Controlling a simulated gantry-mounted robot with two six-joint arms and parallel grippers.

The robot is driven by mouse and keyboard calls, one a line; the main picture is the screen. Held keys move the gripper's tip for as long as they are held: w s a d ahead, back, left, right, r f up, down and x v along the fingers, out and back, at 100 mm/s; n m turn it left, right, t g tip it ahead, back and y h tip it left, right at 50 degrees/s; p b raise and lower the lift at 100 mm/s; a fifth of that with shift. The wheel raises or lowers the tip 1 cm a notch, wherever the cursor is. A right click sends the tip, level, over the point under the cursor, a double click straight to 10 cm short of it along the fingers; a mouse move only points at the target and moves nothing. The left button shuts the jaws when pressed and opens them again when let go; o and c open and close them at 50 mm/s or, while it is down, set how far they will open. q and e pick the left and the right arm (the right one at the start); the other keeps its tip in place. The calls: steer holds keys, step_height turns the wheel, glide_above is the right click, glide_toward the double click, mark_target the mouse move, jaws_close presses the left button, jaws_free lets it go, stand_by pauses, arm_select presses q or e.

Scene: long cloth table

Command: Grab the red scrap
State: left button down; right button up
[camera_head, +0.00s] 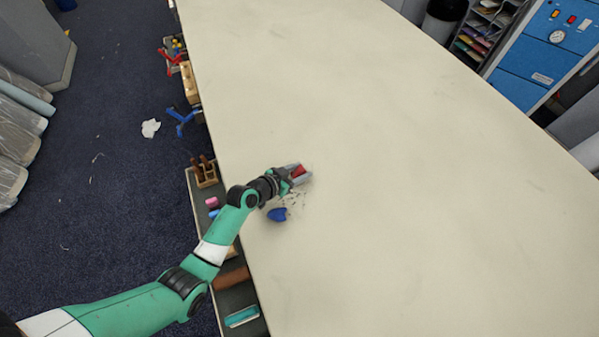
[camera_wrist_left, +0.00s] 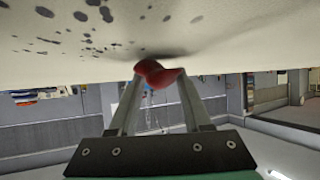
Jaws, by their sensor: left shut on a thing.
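The red scrap (camera_head: 298,170) is between the fingers of my left gripper (camera_head: 300,175), over the cloth table near its left edge. In the left wrist view the red scrap (camera_wrist_left: 158,76) is a small, bulging red piece pinched at the tips of both fingers of my left gripper (camera_wrist_left: 160,82). The gripper is shut on it. The table surface lies close to the scrap, and I cannot tell whether they touch. My right gripper is in neither view.
A blue piece (camera_head: 278,214) lies on the table beside my left gripper, near dark specks (camera_head: 295,200). The long pale table (camera_head: 400,150) is otherwise bare. A shelf with tools and coloured items (camera_head: 240,316) runs along its left edge.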

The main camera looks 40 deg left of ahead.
mark_target(300, 171)
arm_select(q)
steer(key=shift+r, duration=0.1)
step_height(300, 171, up, 4)
steer(key=shift+f+p, duration=0.25)
steer(key=shift+p, duration=0.3)
steer(key=s+d+r+p, duration=0.4)
steer(key=s+d+r, duration=0.4)
steer(key=d, duration=0.3)
steer(key=shift+s+r+p, duration=0.25)
steer(key=shift+r+p, duration=0.15)
steer(key=shift+r, duration=0.35)
